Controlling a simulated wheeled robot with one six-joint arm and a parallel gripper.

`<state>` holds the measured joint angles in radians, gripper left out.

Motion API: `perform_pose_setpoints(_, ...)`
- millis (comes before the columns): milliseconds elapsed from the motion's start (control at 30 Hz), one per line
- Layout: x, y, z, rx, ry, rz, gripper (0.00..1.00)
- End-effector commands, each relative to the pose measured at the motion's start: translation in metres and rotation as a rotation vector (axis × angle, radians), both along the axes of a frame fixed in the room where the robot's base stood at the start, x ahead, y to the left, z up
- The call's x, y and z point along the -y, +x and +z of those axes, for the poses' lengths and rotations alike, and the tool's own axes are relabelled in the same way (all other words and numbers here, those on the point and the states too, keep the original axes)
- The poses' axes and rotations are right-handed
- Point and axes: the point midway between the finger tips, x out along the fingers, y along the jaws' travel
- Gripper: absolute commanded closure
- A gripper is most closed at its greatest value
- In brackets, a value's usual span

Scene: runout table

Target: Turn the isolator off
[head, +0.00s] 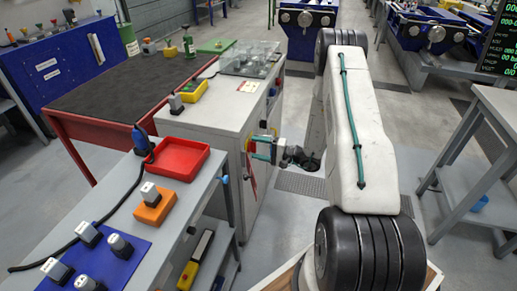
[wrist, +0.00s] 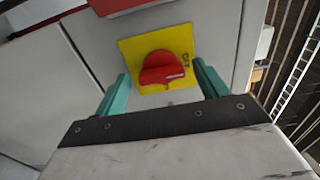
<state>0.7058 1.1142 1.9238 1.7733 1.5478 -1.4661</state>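The isolator is a red rotary knob (wrist: 162,70) on a yellow square plate (wrist: 178,46), fixed to the side of a grey cabinet. In the wrist view its handle lies roughly crosswise. My gripper (wrist: 160,85) has two green fingers, spread apart with one on each side of the knob, and nothing is visibly held. I cannot tell whether the fingers reach around the knob or stop short of it.
The grey cabinet (head: 222,112) carries a clear tray (head: 249,60) on top. A grey bench (head: 178,215) with a red tray (head: 180,158) stands nearer. A red tag (head: 252,182) hangs below the gripper. Open floor lies right of the cabinet; another grey table (head: 497,105) stands far right.

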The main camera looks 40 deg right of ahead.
Motion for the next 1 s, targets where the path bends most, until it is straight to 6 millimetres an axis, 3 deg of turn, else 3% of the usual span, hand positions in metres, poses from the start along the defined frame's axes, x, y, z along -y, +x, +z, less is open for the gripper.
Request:
perform_pose_setpoints(333, 0.003, -0.003, 0.001, 0.002, -0.001, 0.002, 0.28)
perform_pose_setpoints(700, 0.04, -0.05, 0.001, 0.002, -0.001, -0.003, 0.28)
perform_pose_setpoints(1000, 0.048, -0.062, 0.001, 0.002, -0.001, 0.0, 0.28)
